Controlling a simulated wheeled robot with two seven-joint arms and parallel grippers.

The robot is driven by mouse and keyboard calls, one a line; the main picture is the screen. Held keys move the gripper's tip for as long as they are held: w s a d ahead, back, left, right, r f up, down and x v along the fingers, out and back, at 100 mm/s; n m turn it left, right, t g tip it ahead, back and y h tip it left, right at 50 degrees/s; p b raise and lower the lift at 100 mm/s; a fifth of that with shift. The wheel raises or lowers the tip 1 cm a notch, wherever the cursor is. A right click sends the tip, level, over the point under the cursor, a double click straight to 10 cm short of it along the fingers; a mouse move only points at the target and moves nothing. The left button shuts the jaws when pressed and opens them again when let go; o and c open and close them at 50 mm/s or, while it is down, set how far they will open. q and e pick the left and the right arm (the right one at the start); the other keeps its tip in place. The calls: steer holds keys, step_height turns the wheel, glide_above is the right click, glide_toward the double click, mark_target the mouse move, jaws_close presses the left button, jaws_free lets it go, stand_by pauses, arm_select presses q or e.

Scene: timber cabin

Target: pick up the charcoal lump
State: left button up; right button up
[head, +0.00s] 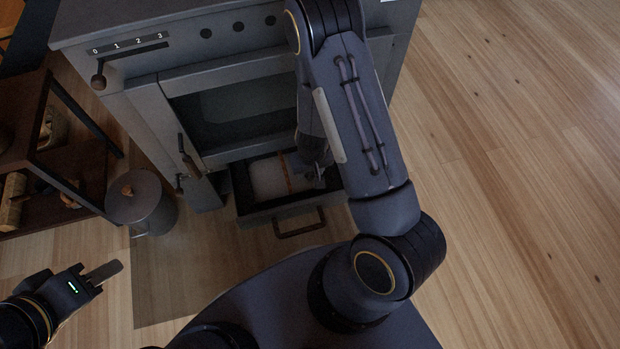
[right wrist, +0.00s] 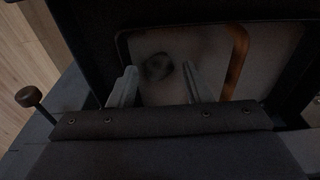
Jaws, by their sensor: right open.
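A small dark charcoal lump (right wrist: 157,67) lies on a pale surface inside the open drawer (head: 283,210) at the bottom of the stove. In the right wrist view it sits just beyond the fingertips, roughly between the two fingers in the picture. My right gripper (right wrist: 158,80) is open and empty, reaching down into the drawer. In the head view the right gripper (head: 312,172) is at the drawer's right side, partly hidden by my arm, and I cannot make out the lump there. My left gripper (head: 105,272) is at the lower left, over the floor, away from the drawer.
The grey stove (head: 225,75) rises behind the drawer. A lidded metal bin (head: 141,205) stands left of it, beside a wooden shelf (head: 75,170) holding logs. An orange-brown strip (right wrist: 238,60) crosses the drawer interior. The wooden floor (head: 520,200) at right is clear.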

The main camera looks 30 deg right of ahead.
step_height(320, 180, down, 2)
steer(key=shift+w+f, duration=0.1)
arm_select(q)
steer(key=shift+f, duration=0.55)
arm_select(e)
steer(key=c, duration=0.8)
